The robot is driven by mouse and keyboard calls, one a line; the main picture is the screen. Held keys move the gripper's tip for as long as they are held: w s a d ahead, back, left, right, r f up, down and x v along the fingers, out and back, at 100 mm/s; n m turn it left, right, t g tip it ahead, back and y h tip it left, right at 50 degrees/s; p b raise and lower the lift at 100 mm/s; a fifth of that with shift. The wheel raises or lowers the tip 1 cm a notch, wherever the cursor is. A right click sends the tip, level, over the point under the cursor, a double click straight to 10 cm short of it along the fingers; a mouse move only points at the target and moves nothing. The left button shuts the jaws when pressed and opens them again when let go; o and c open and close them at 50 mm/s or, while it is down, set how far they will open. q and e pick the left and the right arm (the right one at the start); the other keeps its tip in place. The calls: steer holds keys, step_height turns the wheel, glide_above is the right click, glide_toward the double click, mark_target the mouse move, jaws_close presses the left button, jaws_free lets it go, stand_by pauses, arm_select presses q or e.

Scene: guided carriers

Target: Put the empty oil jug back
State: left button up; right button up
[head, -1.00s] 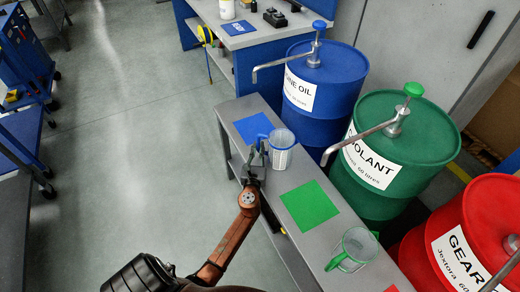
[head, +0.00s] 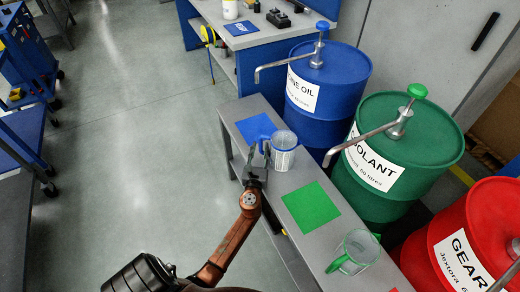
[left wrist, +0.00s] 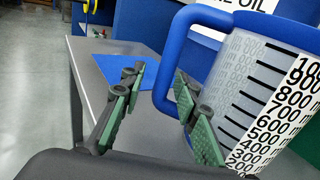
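The oil jug (head: 284,152) is a clear measuring jug with a blue handle and a white scale. It stands upright on the narrow grey bench, just right of a blue mat (head: 255,129), and looks empty. In the left wrist view the jug (left wrist: 262,95) fills the right side, its blue handle (left wrist: 160,90) facing me. My left gripper (head: 257,162) is at the handle side of the jug. In the left wrist view its green-padded fingers (left wrist: 157,103) are apart, with the handle showing between them; contact cannot be told. My right gripper is out of view.
A green mat (head: 311,206) and a green-handled jug (head: 355,252) are nearer on the bench (head: 283,196). Blue (head: 340,82), green (head: 425,135) and red (head: 492,220) drums with pump spouts stand behind it. A blue workbench (head: 270,38) is at the back. Floor at left is open.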

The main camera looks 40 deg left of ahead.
arm_select(q)
steer(key=shift+r, duration=0.2)
steer(key=p+v, duration=0.1)
steer(key=v, duration=1.1)
steer(key=shift+p, duration=0.3)
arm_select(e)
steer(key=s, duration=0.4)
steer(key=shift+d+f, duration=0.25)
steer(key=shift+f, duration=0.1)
